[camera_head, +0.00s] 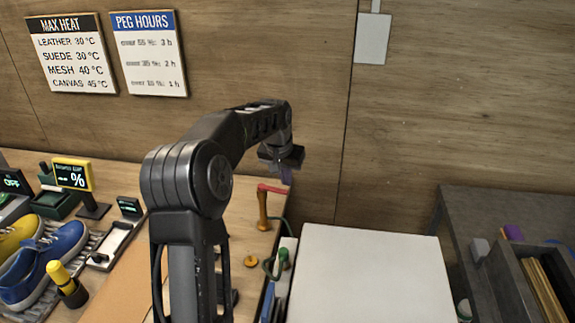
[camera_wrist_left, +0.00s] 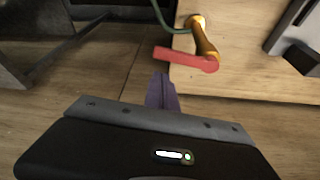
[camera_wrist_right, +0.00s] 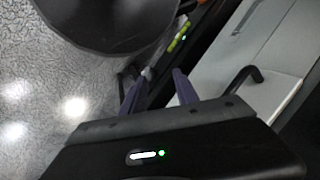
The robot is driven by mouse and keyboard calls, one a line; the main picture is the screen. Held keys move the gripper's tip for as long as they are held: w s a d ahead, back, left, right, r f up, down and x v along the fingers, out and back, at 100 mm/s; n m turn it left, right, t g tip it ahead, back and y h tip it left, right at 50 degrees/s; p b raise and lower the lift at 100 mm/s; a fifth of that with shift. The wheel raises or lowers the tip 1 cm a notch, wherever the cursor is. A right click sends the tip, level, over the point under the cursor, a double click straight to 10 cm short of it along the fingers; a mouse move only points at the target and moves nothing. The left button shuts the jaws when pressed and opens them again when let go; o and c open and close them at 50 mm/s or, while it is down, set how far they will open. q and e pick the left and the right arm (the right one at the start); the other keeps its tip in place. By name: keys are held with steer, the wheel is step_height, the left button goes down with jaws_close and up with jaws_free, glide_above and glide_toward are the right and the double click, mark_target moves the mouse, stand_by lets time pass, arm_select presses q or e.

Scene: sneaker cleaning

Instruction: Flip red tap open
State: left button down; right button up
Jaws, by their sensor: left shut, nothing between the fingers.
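The red tap lever (camera_head: 271,188) sits on top of an upright brass tap (camera_head: 263,210) at the table's back right edge. In the left wrist view the red lever (camera_wrist_left: 185,59) points left from the brass body (camera_wrist_left: 204,37), out past the wooden edge. My left gripper (camera_head: 286,176) is shut and empty, close to the lever's free end. Its purple fingertips (camera_wrist_left: 162,84) show just below the lever in the left wrist view, with no clear contact. My right gripper (camera_wrist_right: 158,88) shows only in its wrist view, open with nothing between its fingers.
A white box-like top (camera_head: 360,275) stands right of the tap, with a green hose (camera_head: 290,228) between. A wooden wall (camera_head: 240,50) is behind. A dark crate (camera_head: 525,285) stands far right.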

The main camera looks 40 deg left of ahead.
arm_select(q)
steer(key=shift+s+d, duration=0.35)
steer(key=shift+s, duration=0.55)
arm_select(e)
steer(key=shift+s+r, duration=0.1)
steer(key=shift+r, duration=0.1)
